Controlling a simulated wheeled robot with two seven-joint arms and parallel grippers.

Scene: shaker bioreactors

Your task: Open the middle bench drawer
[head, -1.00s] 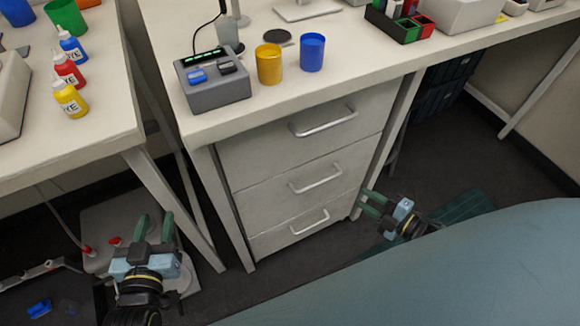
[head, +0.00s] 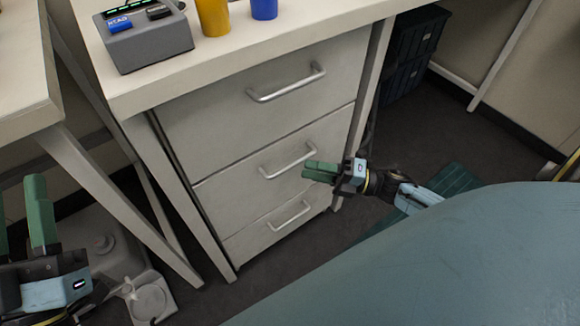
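The bench drawer unit has three grey-white drawers, all flush in the head view. The middle drawer (head: 235,185) has a silver bar handle (head: 288,161). My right gripper (head: 305,170) is just right of and slightly below that handle, its green fingers pointing left. A small gap shows between the fingers, with nothing in it. They overlap the drawer front in the picture; I cannot tell whether they touch it. My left gripper (head: 22,220) is at the lower left, fingers up and spread, far from the drawers and partly cut off by the picture edge.
The top drawer (head: 225,115) and bottom drawer (head: 262,232) have similar handles. The bench top (head: 150,88) carries a grey device (head: 150,45), a yellow cup (head: 213,15) and a blue cup (head: 264,8). A bench leg (head: 180,195) stands left of the drawers. Dark crates (head: 405,60) stand behind right.

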